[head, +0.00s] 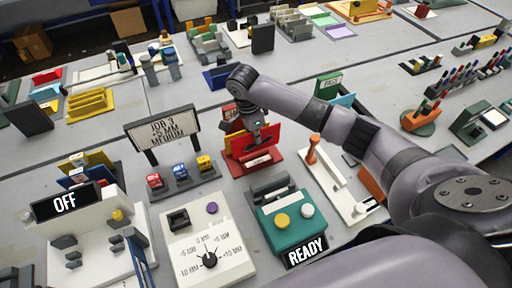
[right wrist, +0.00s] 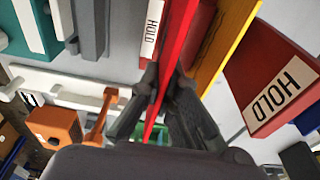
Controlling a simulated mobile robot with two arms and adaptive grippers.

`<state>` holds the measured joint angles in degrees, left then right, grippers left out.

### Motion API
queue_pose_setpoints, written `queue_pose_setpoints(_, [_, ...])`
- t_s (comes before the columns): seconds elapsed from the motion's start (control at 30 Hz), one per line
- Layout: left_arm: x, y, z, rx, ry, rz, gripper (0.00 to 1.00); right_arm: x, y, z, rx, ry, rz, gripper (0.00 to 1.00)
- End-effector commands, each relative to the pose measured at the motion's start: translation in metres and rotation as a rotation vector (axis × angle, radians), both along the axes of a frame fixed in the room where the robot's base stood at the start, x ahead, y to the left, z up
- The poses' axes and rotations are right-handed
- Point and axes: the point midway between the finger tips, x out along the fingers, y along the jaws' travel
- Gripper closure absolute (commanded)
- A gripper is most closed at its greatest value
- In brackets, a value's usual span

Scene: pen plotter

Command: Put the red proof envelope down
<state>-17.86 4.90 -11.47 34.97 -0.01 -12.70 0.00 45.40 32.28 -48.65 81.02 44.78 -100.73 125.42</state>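My right gripper (head: 258,132) points down over the red holder (head: 260,164) with a white label. In the right wrist view its fingers (right wrist: 164,82) are closed on the thin red envelope (right wrist: 179,45), seen nearly edge-on. In the head view the red envelope (head: 238,145) stands upright at the holder, beside a yellow panel (head: 270,138). The yellow panel (right wrist: 236,38) is right of the fingers in the wrist view, apart from them. I cannot tell whether the red envelope's lower edge touches the holder floor. My left gripper is not in view.
A red HOLD sign (right wrist: 272,92) stands close behind the holder. A green READY device (head: 281,222), a white dial box (head: 205,240) and a row of small coloured pieces (head: 180,178) are nearby. An orange-handled lever (head: 313,150) stands to the right, under my arm.

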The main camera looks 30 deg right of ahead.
Motion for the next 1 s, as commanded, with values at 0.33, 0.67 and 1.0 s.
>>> queue_pose_setpoints(0.33, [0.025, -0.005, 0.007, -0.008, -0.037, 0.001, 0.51, -0.001, 0.001, -0.041, 0.000, 0.002, 0.001, 1.00])
queue_pose_setpoints(0.67, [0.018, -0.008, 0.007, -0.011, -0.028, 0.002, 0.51, 0.000, 0.000, -0.063, 0.001, -0.002, 0.000, 1.00])
queue_pose_setpoints(1.0, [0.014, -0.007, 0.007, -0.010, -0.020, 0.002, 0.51, 0.000, 0.001, -0.065, 0.001, -0.002, 0.001, 0.90])
